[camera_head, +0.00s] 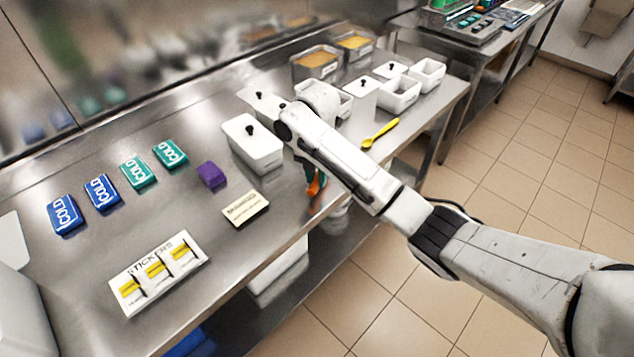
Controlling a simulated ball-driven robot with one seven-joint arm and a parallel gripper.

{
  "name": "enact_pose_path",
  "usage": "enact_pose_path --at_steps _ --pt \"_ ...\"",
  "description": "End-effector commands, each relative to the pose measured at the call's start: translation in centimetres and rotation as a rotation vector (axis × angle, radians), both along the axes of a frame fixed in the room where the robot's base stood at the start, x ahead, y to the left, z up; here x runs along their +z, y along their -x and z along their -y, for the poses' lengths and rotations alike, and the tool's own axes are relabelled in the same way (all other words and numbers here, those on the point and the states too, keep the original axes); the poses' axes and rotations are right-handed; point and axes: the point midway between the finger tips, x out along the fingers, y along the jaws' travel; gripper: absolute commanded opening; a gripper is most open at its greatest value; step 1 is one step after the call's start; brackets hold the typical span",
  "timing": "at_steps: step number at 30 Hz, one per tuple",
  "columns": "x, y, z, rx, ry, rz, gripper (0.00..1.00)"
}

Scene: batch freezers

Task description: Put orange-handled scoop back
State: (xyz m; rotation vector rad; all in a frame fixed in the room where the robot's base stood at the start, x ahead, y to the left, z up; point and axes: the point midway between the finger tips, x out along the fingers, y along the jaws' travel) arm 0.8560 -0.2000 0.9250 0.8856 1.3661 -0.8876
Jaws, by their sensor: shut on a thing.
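The orange-handled scoop (316,186) shows only as a short orange piece below my wrist, near the table's front edge. My gripper (309,174) is shut on it; my arm hides most of the jaws and the rest of the scoop. I cannot tell whether the scoop touches the table. A yellow scoop (380,134) lies on the steel table to the right of my arm.
A lidded white tub (253,144) stands just left of my gripper. More white tubs (399,93) and steel pans (316,63) stand behind. Cold packs (138,171), a purple block (211,174), a small card (246,208) and a sticker tray (158,270) lie left.

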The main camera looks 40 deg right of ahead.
Motion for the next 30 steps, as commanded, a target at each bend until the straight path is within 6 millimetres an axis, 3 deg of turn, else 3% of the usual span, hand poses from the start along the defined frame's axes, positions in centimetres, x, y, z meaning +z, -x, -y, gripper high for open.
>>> enact_pose_path --at_steps 6,17,18,25,30 --pt "-2.2 0.2 0.0 0.000 -0.001 -0.003 0.00" --pt "-2.7 0.2 0.0 0.000 -0.001 -0.003 0.00" --pt "-2.7 0.2 0.0 0.000 -0.001 -0.003 0.25" --pt "-2.6 0.2 0.0 0.000 -0.001 -0.003 0.47" --pt "-2.6 0.2 0.0 0.000 -0.001 -0.003 0.49"
